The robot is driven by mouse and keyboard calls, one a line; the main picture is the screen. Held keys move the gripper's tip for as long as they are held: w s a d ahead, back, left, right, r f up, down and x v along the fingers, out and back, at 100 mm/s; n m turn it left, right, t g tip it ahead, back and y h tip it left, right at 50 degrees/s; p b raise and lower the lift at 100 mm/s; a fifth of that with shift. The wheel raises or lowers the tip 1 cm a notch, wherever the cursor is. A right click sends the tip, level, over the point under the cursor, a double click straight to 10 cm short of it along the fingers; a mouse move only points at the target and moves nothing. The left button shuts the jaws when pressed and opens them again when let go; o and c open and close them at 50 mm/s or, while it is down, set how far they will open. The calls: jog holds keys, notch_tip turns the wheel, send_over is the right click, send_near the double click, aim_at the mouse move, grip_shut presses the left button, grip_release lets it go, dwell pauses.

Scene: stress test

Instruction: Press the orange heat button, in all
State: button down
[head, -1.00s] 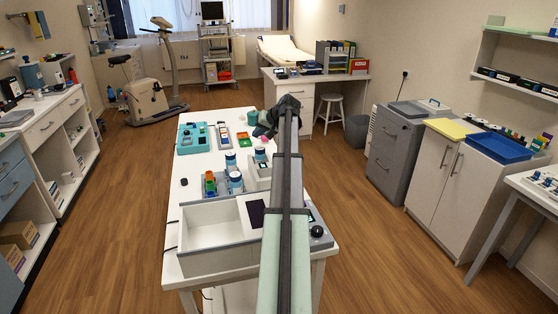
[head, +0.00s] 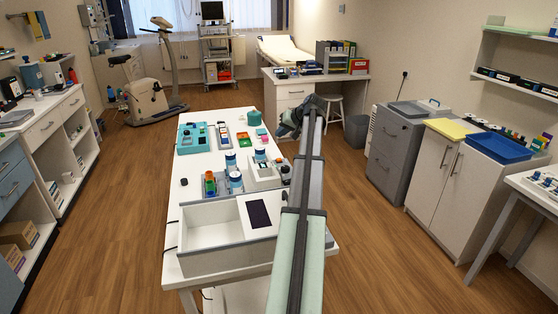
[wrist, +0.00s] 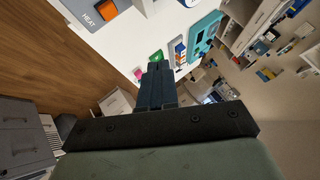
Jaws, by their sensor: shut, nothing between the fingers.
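The orange heat button (wrist: 106,10) shows at the top left of the wrist view, on a grey panel (wrist: 88,22) marked HEAT. In the head view I cannot make the button out; my arm covers part of the white table there. My gripper (wrist: 158,70) is shut and empty in the wrist view, its fingertips apart from the button, which lies up and to the left of them. In the head view the dark gripper end (head: 301,112) is at the far right side of the table, beyond the table's right edge.
The white table (head: 205,165) holds a large open white box (head: 215,223) in front, a teal case (head: 193,138), a teal round container (head: 254,117) and blue-capped bottles (head: 235,178). Bare wooden floor (head: 375,225) lies to the right. A grey cabinet (head: 397,135) stands farther right.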

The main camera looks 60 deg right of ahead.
aim_at(281, 159)
jog(key=shift+f, duration=4.1)
jog(key=shift+f, duration=0.9)
jog(key=shift+r, duration=0.9)
jog(key=shift+r, duration=0.1)
jog(key=shift+r, duration=2.35)
jog(key=shift+w+a, duration=0.1)
